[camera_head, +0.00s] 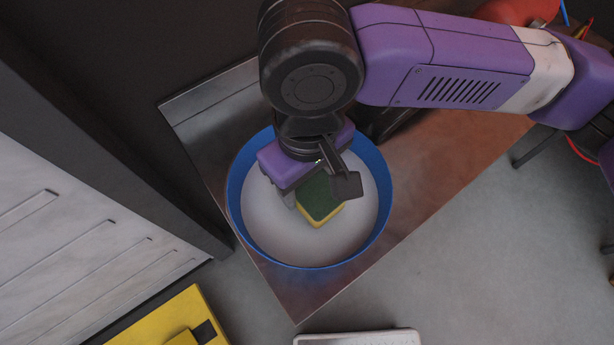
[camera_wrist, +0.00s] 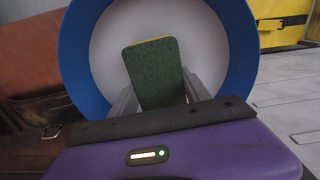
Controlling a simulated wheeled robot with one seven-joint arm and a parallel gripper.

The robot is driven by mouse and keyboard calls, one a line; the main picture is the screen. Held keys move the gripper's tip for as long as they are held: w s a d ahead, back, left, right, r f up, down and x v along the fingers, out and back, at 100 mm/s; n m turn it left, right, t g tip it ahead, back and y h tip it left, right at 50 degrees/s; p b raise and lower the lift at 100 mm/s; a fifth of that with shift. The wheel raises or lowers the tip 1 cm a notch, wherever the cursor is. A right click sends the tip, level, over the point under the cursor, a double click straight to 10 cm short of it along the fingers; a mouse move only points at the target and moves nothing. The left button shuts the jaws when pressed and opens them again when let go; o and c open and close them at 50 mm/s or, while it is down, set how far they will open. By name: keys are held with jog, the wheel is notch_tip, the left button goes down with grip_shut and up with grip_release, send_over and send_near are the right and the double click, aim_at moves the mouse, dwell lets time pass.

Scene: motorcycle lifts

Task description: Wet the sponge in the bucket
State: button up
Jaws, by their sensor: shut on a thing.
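The sponge (camera_head: 319,201) has a green top and a yellow lower layer. My gripper (camera_head: 318,196) is shut on it, from above, over the inside of the bucket. The bucket (camera_head: 378,229) has a blue wall and a pale whitish inside, and stands on a metal-topped surface. In the wrist view the green face of the sponge (camera_wrist: 154,72) shows between my two fingers (camera_wrist: 160,95), with the blue bucket rim (camera_wrist: 236,40) around it. Whether the sponge touches the pale surface inside, I cannot tell. Part of the sponge is hidden by a finger.
The metal surface (camera_head: 295,292) under the bucket is clear at its front corner. A yellow case (camera_head: 170,318) lies at the lower left, and a white flat object (camera_head: 358,338) at the bottom edge. A pale ribbed panel (camera_head: 70,240) stands on the left. Grey floor is free at right.

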jog(key=shift+f, duration=0.65)
dwell(2.1)
jog(key=shift+r, duration=0.1)
notch_tip(320, 180, up, 7)
jog(key=p, duration=0.7)
dwell(0.9)
